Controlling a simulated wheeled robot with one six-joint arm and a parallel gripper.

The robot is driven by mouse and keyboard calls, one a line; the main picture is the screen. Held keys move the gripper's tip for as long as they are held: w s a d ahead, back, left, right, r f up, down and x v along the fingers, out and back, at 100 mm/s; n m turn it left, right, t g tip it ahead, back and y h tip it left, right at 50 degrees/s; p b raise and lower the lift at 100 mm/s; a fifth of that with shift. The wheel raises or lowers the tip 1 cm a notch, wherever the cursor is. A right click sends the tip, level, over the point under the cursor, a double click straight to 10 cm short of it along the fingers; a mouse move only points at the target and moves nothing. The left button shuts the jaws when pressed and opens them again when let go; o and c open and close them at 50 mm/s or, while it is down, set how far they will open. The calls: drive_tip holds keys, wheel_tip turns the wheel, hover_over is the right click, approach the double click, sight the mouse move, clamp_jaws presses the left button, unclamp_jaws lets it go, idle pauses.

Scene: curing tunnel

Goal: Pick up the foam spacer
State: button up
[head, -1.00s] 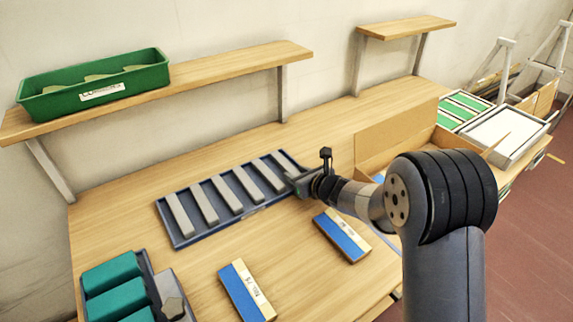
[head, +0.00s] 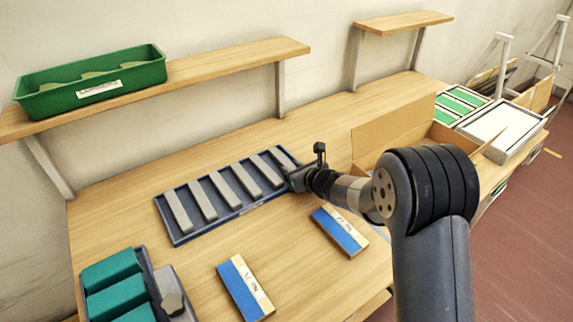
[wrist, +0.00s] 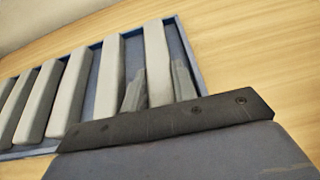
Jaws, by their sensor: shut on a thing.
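Several pale grey foam spacers (head: 205,200) lie side by side as long bars in a blue-grey tray (head: 178,239) on the bench. My gripper (head: 286,170) is at the right end of the tray. In the wrist view, my gripper's two fingers (wrist: 159,86) stand on either side of the end foam spacer (wrist: 156,50) and are shut on it. The spacer is still within the tray's outline; I cannot tell if it is clear of the tray floor. The wrist housing hides its near end.
Two blue-and-wood blocks (head: 244,288) lie in front of the tray. A holder with teal blocks (head: 112,268) is at the lower left. An open cardboard box (head: 392,128) stands behind my arm. A green bin (head: 140,72) sits on the wall shelf (head: 215,70).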

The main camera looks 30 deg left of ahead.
wheel_tip(320, 180, up, 10)
drive_tip(key=shift+r+p, duration=0.1)
drive_tip(key=shift+p, duration=0.65)
